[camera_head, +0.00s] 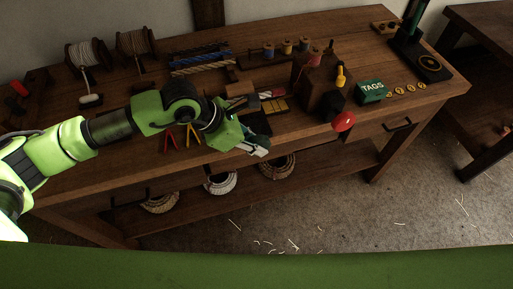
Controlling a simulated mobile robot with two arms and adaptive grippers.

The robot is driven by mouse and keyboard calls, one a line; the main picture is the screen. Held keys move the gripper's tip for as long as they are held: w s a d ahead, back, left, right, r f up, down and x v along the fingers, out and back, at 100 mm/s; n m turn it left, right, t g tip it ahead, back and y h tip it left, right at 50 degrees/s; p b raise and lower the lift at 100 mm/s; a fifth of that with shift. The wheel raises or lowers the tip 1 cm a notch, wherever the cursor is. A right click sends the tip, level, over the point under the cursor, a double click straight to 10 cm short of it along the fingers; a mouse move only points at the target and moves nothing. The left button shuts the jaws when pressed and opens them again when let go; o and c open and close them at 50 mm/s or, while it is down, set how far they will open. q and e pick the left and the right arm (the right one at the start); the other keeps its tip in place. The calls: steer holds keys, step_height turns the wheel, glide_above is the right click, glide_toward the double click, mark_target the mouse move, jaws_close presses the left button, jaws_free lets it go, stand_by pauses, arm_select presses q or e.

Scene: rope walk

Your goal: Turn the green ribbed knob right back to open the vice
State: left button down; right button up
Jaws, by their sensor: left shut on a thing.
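My left gripper (262,147) is at the front edge of the workbench, in the middle of the head view. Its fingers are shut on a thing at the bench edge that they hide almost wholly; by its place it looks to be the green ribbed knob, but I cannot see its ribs. A dark piece (258,122), perhaps part of the vice, lies just behind the gripper. The wrist covers much of that spot, so I cannot tell how wide the vice jaws stand. My right gripper is not in view.
The workbench (420,100) holds a wooden block (313,88), a red knob (344,121) at the front edge, a green TAGS box (371,91), spools (287,47) and rope reels (84,55). Rope coils (221,184) lie on the lower shelf. The floor in front is clear but for scraps.

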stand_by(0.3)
arm_select(q)
steer(key=c, duration=2.2)
jaws_free()
steer(key=shift+v, duration=6.1)
